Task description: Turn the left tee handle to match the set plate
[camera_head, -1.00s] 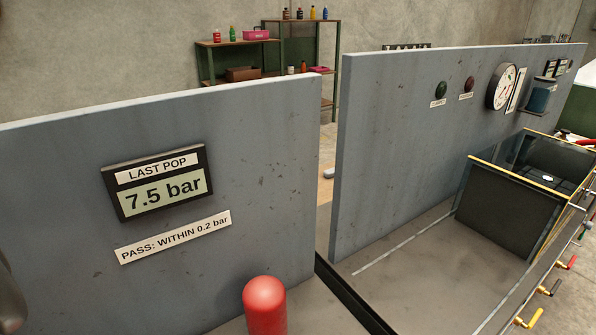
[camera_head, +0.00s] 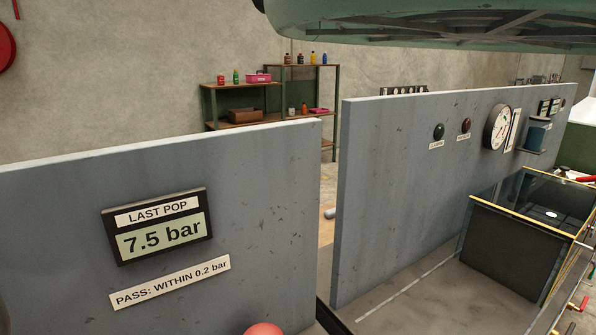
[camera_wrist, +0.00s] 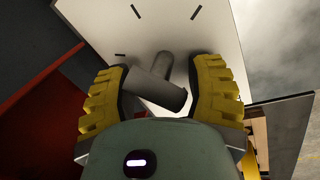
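In the wrist view a grey tee handle (camera_wrist: 157,90) stands out on its stem from a white plate (camera_wrist: 130,25) with dark tick marks. Its crossbar slants from upper left to lower right. My gripper (camera_wrist: 157,85) has its two yellow ribbed fingers wide apart, one on either side of the crossbar. The bar spans most of the gap; whether the pads press on it I cannot tell. In the head view, neither the tee handle nor my gripper can be made out.
A grey panel bears a "LAST POP 7.5 bar" display (camera_head: 160,227) and a "PASS: WITHIN 0.2 bar" label (camera_head: 170,283). A red rounded top (camera_head: 264,329) shows below it. A second panel (camera_head: 400,180) and a dark glass-sided tank (camera_head: 515,240) stand right. Shelves (camera_head: 270,105) stand behind.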

